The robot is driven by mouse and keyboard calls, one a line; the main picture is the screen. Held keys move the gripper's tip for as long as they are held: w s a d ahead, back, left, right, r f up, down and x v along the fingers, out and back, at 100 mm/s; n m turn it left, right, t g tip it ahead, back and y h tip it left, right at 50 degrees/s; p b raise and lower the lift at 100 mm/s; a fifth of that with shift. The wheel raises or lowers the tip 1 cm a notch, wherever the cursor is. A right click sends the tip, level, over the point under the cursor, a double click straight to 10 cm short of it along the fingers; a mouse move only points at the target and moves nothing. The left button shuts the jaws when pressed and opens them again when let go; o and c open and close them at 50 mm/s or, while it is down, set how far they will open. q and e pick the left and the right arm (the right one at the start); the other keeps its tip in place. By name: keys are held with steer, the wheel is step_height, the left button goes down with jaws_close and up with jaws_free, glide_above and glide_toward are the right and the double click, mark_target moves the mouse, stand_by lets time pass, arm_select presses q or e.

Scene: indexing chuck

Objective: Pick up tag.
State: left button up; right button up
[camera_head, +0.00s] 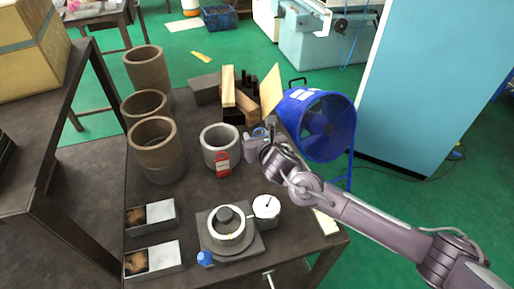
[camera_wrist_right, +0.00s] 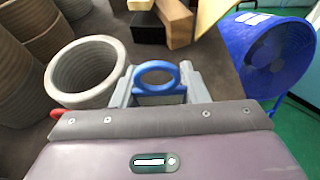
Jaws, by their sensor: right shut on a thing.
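A red tag (camera_head: 223,165) with a pale label hangs against the front of a grey cylinder (camera_head: 220,144) on the dark table. In the right wrist view only a sliver of red (camera_wrist_right: 57,113) shows below the grey cylinder (camera_wrist_right: 86,72). My right gripper (camera_head: 259,137) is just right of the cylinder, apart from the red tag. In the wrist view its fingers (camera_wrist_right: 158,85) are shut on a blue ring-shaped piece (camera_wrist_right: 157,69). I cannot tell whether this piece is a tag. My left gripper is not in view.
Brown cylinders (camera_head: 153,141) stand at left. Wooden blocks (camera_head: 228,88) and a blue fan (camera_head: 322,125) lie beyond the gripper. A round fixture (camera_head: 227,229), a white cup (camera_head: 266,208) and two metal boxes (camera_head: 152,259) occupy the front. Some tabletop between is bare.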

step_height(320, 180, up, 14)
stand_by(0.8)
